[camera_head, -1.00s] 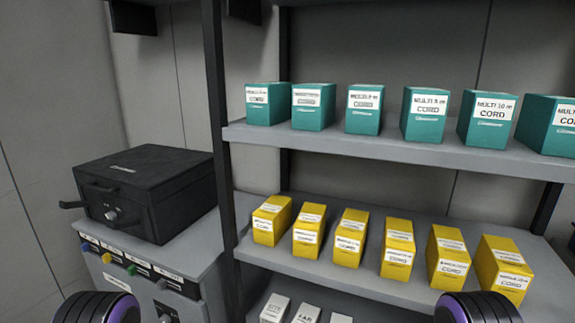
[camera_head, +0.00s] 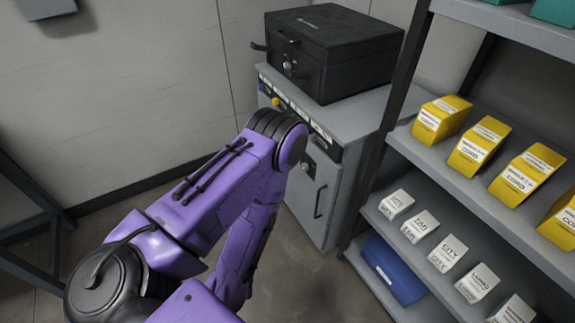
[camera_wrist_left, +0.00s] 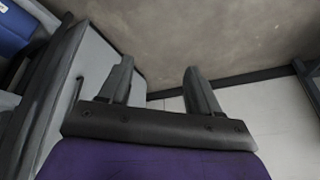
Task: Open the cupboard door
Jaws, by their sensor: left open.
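The grey cupboard (camera_head: 355,120) stands left of the shelf rack, with its door (camera_head: 302,196) shut at the front. A dark vertical bar handle (camera_head: 319,202) is on the door. My left arm reaches in front of the cupboard in the head view; its gripper is hidden there. In the left wrist view my left gripper (camera_wrist_left: 158,68) is open, with nothing between its fingers. The cupboard (camera_wrist_left: 100,60) is on the left of that view, with the handle (camera_wrist_left: 77,90) left of the fingers and apart from them. My right gripper is out of view.
A black box (camera_head: 335,50) with a knob sits on the cupboard. The shelf rack (camera_head: 405,95) at right holds yellow cartons (camera_head: 480,145), white cartons (camera_head: 447,253) and a blue bin (camera_head: 393,268). The floor (camera_head: 330,285) before the cupboard is clear.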

